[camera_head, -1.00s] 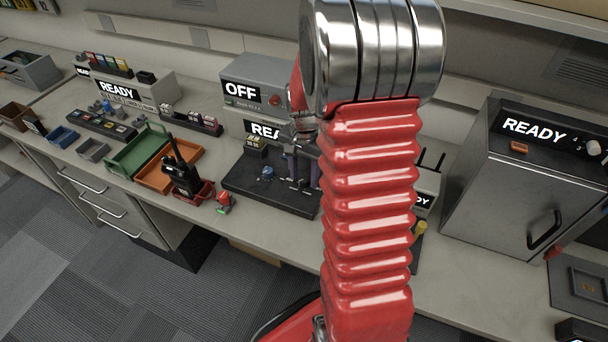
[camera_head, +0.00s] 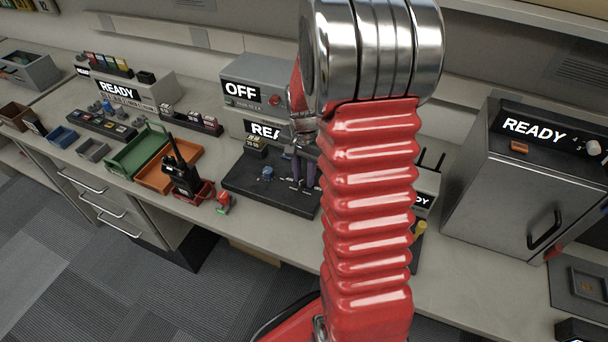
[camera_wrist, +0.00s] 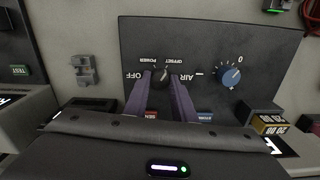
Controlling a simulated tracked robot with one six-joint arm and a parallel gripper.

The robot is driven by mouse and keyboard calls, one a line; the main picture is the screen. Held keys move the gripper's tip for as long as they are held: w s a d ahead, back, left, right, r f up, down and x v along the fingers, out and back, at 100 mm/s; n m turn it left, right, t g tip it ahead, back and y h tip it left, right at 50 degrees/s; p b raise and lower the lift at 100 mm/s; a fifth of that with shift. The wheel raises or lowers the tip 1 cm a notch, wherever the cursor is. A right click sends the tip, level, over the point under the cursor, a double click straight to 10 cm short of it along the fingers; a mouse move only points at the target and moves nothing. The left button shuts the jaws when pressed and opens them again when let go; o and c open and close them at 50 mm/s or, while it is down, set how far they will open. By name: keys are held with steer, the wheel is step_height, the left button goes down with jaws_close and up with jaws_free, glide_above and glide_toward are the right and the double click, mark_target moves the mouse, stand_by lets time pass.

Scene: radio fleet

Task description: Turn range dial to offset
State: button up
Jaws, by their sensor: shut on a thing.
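The range dial (camera_wrist: 161,75) is a small dark knob on a black panel (camera_wrist: 205,38) in the wrist view. Upside-down labels around it include OFF, OFFSET, POWER and AIR. My gripper (camera_wrist: 162,79) has two purple fingers, one on each side of the knob, and is shut on it. The fingers partly hide the knob, so its exact pointer setting is hard to tell. In the head view my gripper (camera_head: 303,182) reaches down to the right part of the black panel (camera_head: 240,180), partly behind my red arm.
A blue knob (camera_wrist: 229,76) sits right of the dial, near a 0 mark. Number blocks (camera_wrist: 264,122) stand at the panel's lower right. In the head view a black radio (camera_head: 181,172) stands left of the panel, and a grey box reads OFF (camera_head: 240,91).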

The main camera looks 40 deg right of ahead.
mark_target(304, 179)
steer(key=shift+n, duration=1)
steer(key=o, duration=1.1)
steer(key=shift+c, duration=0.2)
step_height(304, 179, up, 14)
steer(key=shift+f, duration=0.15)
